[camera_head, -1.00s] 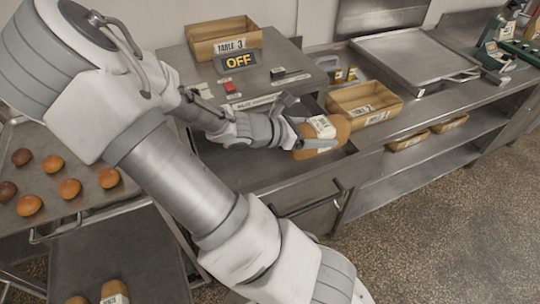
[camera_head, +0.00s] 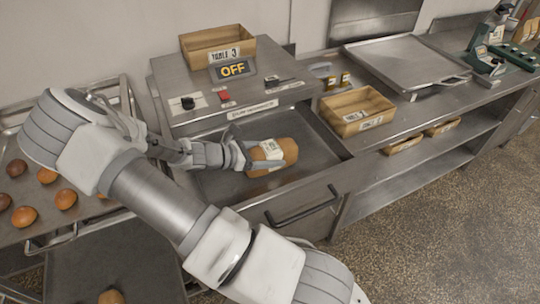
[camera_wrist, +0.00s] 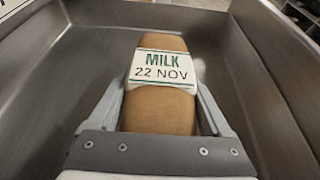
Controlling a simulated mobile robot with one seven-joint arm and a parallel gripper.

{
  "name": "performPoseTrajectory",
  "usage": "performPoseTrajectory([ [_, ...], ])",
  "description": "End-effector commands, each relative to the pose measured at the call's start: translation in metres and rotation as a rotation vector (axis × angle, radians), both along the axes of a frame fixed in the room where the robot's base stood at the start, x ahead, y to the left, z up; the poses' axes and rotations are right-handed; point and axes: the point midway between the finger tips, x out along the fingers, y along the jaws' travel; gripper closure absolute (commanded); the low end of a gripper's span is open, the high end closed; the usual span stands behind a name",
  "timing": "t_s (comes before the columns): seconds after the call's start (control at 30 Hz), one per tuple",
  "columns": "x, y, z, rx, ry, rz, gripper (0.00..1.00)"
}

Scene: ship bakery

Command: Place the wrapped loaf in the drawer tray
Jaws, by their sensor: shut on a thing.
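The wrapped loaf (camera_head: 273,157) is brown with a white band. In the wrist view the loaf (camera_wrist: 163,108) has a label reading "MILK 22 NOV". My gripper (camera_head: 246,156) is shut on the loaf, one finger along each side. The loaf is inside the metal drawer tray (camera_head: 318,140), within its walls. In the wrist view the tray walls (camera_wrist: 270,65) rise on both sides and behind the loaf. I cannot tell whether the loaf touches the tray floor.
A machine with an "OFF" sign (camera_head: 233,69) and a "TABLE 3" box (camera_head: 217,42) stands behind the tray. Another cardboard box (camera_head: 358,108) is on the counter to the right. A rack of buns (camera_head: 25,216) stands at left. A drawer handle (camera_head: 303,207) is in front.

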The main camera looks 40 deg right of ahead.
Motion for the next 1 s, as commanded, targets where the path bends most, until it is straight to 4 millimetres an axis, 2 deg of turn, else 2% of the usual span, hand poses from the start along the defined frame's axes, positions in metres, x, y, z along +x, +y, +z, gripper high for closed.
performPoseTrajectory([
  [0.1,0.0,0.0,-0.008,-0.001,0.0,0.0,0.85],
  [0.4,0.0,0.0,-0.01,0.0,-0.001,0.0,0.85],
  [0.43,0.0,0.0,-0.011,0.0,-0.001,0.001,0.15],
  [0.5,0.0,0.0,-0.01,0.0,-0.001,0.001,0.03],
  [0.53,0.0,0.0,-0.01,0.0,-0.001,0.001,0.0],
  [0.8,0.001,0.001,-0.009,0.001,-0.002,0.001,0.0],
  [1.0,0.007,0.026,0.001,0.002,-0.004,0.003,0.0],
])
